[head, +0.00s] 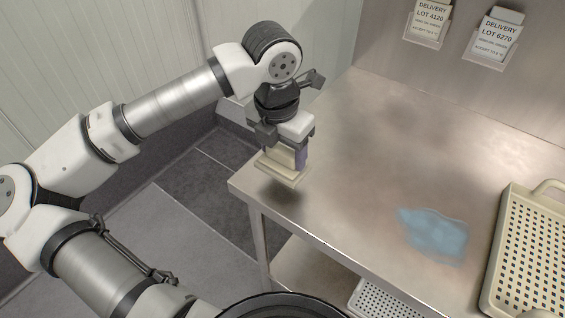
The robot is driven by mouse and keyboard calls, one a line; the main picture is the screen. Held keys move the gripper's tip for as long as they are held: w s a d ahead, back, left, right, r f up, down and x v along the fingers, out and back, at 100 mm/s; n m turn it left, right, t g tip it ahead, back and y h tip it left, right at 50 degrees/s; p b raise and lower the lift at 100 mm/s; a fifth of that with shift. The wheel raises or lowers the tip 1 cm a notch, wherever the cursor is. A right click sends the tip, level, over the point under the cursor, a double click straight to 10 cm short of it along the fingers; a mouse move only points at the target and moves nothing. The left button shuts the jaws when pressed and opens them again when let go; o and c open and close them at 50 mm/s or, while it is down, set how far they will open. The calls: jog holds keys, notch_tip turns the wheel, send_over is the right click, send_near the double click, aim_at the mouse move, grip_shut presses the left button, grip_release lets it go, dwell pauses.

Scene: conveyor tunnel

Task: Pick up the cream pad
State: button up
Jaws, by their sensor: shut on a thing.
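The cream pad (280,171) is in my gripper (285,148), near the left corner of the metal table (350,150). It has a flat, wider base and a narrower block on top. My gripper points down and is shut on this upper block. A dark shadow lies on the table below the pad, and the pad seems to be held a little above the surface. The far side of the grip is hidden.
A blue wet-looking patch (435,234) lies on the table. A cream perforated tray (498,232) stands at the right edge. Two delivery cards (430,20) (494,38) hang on the back wall. A white perforated tray (384,299) is under the table. The table's middle is clear.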

aim_at(283, 148)
notch_tip(283, 148, up, 15)
jog(key=b, duration=0.1)
jog(key=shift+r, duration=0.2)
jog(key=o, duration=0.5)
jog(key=c, duration=0.6)
